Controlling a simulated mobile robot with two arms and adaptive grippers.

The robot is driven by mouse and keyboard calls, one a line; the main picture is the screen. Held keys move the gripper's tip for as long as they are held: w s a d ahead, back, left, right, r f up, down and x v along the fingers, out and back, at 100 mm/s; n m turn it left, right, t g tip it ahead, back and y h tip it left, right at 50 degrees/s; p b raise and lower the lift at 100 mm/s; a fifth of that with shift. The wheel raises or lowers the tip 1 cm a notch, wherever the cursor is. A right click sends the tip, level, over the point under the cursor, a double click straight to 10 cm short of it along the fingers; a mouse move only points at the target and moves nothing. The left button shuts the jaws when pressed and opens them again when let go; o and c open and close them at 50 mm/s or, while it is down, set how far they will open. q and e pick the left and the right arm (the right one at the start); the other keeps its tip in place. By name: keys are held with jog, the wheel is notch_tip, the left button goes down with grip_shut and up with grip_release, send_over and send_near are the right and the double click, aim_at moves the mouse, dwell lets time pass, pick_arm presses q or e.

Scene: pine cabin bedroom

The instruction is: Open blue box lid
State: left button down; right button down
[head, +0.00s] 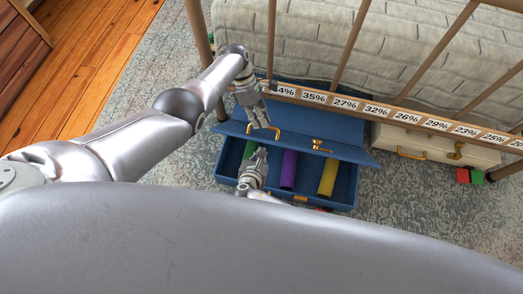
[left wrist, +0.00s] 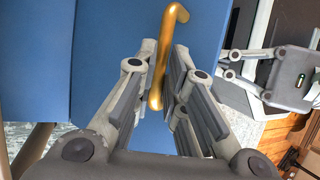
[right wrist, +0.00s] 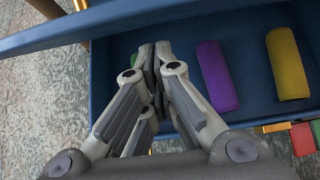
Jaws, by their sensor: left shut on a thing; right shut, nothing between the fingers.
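The blue box (head: 343,186) stands on the rug with its lid (head: 350,151) partly raised, leaning toward the bed side. The open inside shows a green block (head: 250,149), a purple block (head: 289,170) and a yellow block (head: 328,177). My left gripper (head: 262,122) is shut on the lid's left gold handle, and the handle (left wrist: 166,55) sits between its fingers in the left wrist view. My right gripper (head: 260,153) is shut and empty over the box's left part. In the right wrist view its fingers (right wrist: 152,55) partly hide the green block.
A bed rail with percent labels (head: 377,110) runs just above the lid. A cream box (head: 435,146) with gold fittings stands close on the right. Red (head: 463,176) and green (head: 477,177) blocks lie on the rug in front of it. Rug (head: 400,215) is clear at front right.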

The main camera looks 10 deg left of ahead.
jog(key=shift+w+r, duration=0.55)
jog(key=shift+w, duration=0.1)
jog(key=shift+w+r, duration=0.65)
pick_arm(q)
jog(key=c, duration=1.5)
grip_release()
jog(key=shift+s, duration=0.15)
